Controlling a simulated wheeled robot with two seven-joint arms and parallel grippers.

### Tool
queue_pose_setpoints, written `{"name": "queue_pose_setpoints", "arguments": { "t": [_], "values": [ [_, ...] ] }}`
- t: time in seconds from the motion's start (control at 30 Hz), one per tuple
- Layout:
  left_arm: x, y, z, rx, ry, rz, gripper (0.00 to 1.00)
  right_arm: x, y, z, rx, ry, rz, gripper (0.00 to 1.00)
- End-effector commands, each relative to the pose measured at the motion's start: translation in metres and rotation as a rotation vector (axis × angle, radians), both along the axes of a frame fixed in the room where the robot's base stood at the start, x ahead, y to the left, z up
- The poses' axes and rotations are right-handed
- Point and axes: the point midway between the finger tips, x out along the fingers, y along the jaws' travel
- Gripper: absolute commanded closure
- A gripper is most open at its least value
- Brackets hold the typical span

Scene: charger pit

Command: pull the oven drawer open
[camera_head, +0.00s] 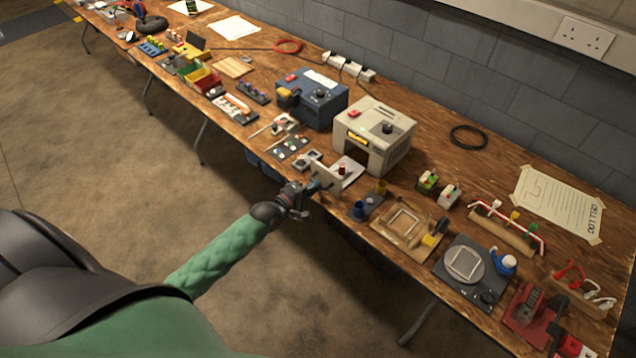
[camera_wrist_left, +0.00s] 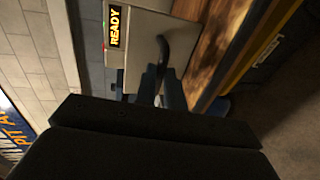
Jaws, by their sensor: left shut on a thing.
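The oven (camera_head: 378,135) is a beige box with a dark knob and a lit yellow display, standing on the bench. Its drawer (camera_head: 350,177) is out toward the bench's front edge, with a small dark red item (camera_head: 342,170) on its pale tray. My left gripper (camera_head: 314,187) is at the drawer's upright front panel (camera_head: 325,180), shut on the handle. In the left wrist view the dark curved handle (camera_wrist_left: 164,52) sits between my blue fingers (camera_wrist_left: 160,88), and the display reads READY. The grip itself is partly hidden by the gripper's dark body. My right gripper is not in view.
A blue box unit (camera_head: 312,97) stands left of the oven. Small parts trays (camera_head: 291,148) lie left of the drawer. A dark holder with blue and yellow cups (camera_head: 368,205) and a wooden fixture (camera_head: 405,225) lie right of it. The floor before the bench is clear.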

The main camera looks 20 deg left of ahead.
Motion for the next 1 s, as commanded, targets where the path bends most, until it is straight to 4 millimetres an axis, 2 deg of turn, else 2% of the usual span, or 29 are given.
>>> {"name": "queue_pose_setpoints", "arguments": {
  "t": [0.23, 0.27, 0.37, 0.67, 0.83, 1.0],
  "values": [
    [0.0, 0.0, -0.002, 0.0, 0.002, -0.001, 1.0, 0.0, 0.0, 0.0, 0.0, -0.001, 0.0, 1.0],
    [0.0, -0.001, -0.002, 0.0, 0.002, -0.001, 0.86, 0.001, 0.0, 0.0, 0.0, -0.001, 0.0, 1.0],
    [0.0, 0.0, -0.001, 0.0, 0.002, -0.001, 0.67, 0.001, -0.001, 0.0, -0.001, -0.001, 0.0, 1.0],
    [-0.001, 0.0, -0.001, 0.0, 0.001, 0.0, 0.67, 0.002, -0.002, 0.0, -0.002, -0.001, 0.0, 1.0],
    [-0.011, 0.003, -0.001, 0.0, 0.002, -0.001, 0.67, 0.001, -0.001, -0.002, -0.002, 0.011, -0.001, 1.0],
    [-0.031, 0.01, 0.003, 0.0, 0.002, -0.001, 0.67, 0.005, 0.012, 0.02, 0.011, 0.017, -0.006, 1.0]
  ]
}}
